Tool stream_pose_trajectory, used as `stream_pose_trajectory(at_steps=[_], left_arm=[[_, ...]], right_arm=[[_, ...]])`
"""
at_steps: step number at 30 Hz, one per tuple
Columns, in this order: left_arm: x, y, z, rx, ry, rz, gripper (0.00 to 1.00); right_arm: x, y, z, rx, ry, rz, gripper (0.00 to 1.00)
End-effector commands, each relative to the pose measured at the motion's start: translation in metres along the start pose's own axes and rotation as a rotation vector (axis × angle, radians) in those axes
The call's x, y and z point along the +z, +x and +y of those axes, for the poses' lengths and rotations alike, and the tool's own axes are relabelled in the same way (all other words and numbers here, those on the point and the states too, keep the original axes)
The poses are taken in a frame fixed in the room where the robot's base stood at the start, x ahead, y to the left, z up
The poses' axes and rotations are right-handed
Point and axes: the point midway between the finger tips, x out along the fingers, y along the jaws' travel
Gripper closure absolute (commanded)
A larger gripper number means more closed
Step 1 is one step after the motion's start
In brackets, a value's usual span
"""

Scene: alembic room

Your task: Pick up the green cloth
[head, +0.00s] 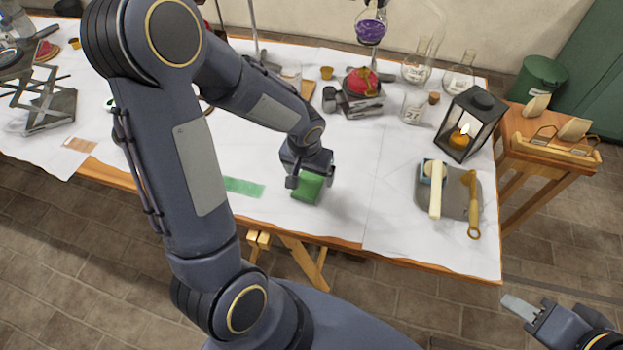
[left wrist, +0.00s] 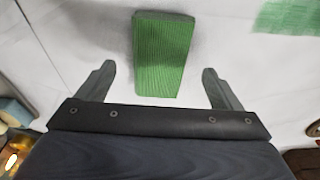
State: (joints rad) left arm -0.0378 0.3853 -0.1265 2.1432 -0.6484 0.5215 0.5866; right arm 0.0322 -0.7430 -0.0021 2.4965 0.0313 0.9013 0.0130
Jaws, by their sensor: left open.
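The green cloth (head: 307,188) is a small folded, ribbed block lying on the white-covered table near its front edge. It also shows in the left wrist view (left wrist: 162,50), at the top centre. My left gripper (head: 311,176) is open just above the cloth and points down at it. In the left wrist view its two fingers (left wrist: 159,70) stand apart on either side of the cloth's near end, with gaps and no visible contact. My right gripper (head: 522,308) is at the lower right, off the table and away from the cloth; its jaw opening is unclear.
A flat green piece (head: 243,187) lies left of the cloth. A grey board (head: 455,205) with a brush-like tool, a lantern (head: 470,124) and glass flasks (head: 417,72) stand to the right and behind. The table between cloth and board is clear.

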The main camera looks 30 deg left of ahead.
Motion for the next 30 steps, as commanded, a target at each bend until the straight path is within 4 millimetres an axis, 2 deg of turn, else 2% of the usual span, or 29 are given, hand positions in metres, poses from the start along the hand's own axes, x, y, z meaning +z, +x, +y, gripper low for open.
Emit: stream_pose_trajectory(at_steps=[3, 6, 14, 25, 30], left_arm=[[-0.001, 0.019, -0.001, -0.002, 0.0, -0.006, 0.13], [-0.002, 0.028, -0.001, -0.001, 0.0, -0.004, 0.13], [-0.002, 0.03, -0.001, 0.0, -0.001, 0.0, 0.13], [-0.002, 0.03, -0.001, 0.0, -0.001, -0.001, 0.6], [-0.002, 0.03, -0.001, 0.0, 0.0, -0.001, 0.61]], right_arm=[[0.0, 0.001, 0.0, 0.0, 0.0, 0.0, 0.64], [0.0, 0.001, 0.001, 0.0, 0.0, 0.0, 0.64], [0.0, 0.001, 0.001, 0.0, 0.0, 0.0, 0.64], [0.0, 0.001, 0.001, 0.0, 0.0, 0.0, 0.64], [0.0, 0.001, 0.0, 0.0, 0.0, 0.0, 0.64]])
